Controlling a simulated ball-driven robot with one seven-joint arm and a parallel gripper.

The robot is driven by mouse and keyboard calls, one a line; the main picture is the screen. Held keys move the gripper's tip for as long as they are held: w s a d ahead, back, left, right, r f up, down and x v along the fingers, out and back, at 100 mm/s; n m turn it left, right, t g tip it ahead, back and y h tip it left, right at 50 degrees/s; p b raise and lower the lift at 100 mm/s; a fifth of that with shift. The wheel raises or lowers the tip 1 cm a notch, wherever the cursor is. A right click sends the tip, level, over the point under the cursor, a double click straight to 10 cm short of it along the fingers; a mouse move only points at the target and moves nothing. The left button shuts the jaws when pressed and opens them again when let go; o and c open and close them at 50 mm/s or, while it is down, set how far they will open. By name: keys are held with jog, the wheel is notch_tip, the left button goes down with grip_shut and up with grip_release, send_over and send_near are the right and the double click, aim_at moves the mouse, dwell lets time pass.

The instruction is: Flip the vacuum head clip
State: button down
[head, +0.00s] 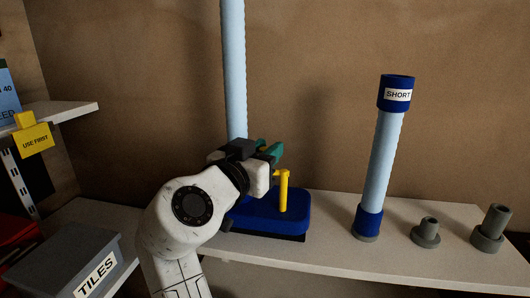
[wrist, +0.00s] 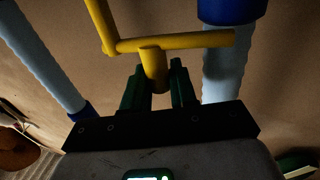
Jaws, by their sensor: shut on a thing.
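The vacuum head (head: 268,212) is a blue block with a dark underside, standing on the white shelf. Its yellow clip (head: 284,190) rises upright from the top and bends at its upper end. In the wrist view the clip (wrist: 195,41) shows as a crossbar, a longer rod at the left and a short stub. My gripper (head: 271,154), with teal fingers, is at the clip's upper end. In the wrist view its two fingers (wrist: 158,72) stand either side of the yellow stub, shut on it. My wrist hides part of the vacuum head and the base of the pale blue tube (head: 233,70).
To the right on the shelf (head: 330,245) stand a pale blue tube labelled SHORT (head: 383,160) and two grey fittings (head: 426,233) (head: 491,229). A grey TILES box (head: 65,257) and a yellow USE FIRST tag (head: 34,139) are at left. A brown wall stands behind.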

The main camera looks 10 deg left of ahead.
jog(key=c, duration=1)
grip_release()
jog(key=v, duration=1)
jog(key=shift+s+a+f+p, duration=0.1)
jog(key=shift+s+p, duration=0.2)
jog(key=shift+s, duration=0.05)
